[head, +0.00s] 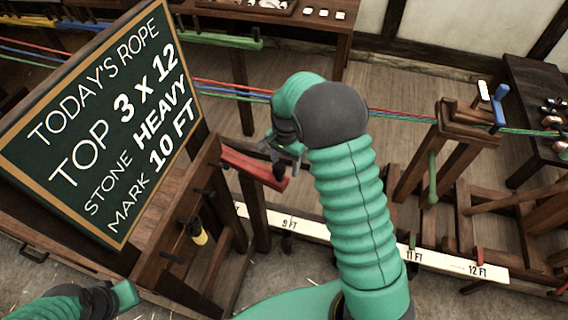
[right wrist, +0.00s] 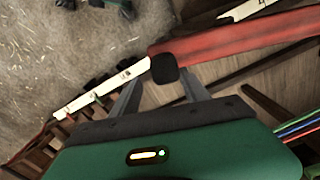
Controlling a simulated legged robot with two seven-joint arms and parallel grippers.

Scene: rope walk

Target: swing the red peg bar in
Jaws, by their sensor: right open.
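The red peg bar (head: 250,165) sticks out from the wooden frame beside the chalkboard, with a black knob (head: 279,172) near its free end. My right gripper (head: 284,154) is at this end, partly hidden by my own arm. In the right wrist view the red bar (right wrist: 240,36) runs to the upper right, and the black knob (right wrist: 164,69) shows between the two open fingers (right wrist: 160,90). I cannot tell whether the fingers touch the knob. Part of my left arm shows at the bottom left of the head view; its fingers are not seen.
The chalkboard (head: 110,120) stands close on the left. Coloured ropes (head: 230,90) stretch across behind my right arm. A white marked rule (head: 455,265) runs low toward a wooden stand (head: 440,150) on the right. A dark table (head: 535,85) stands at far right.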

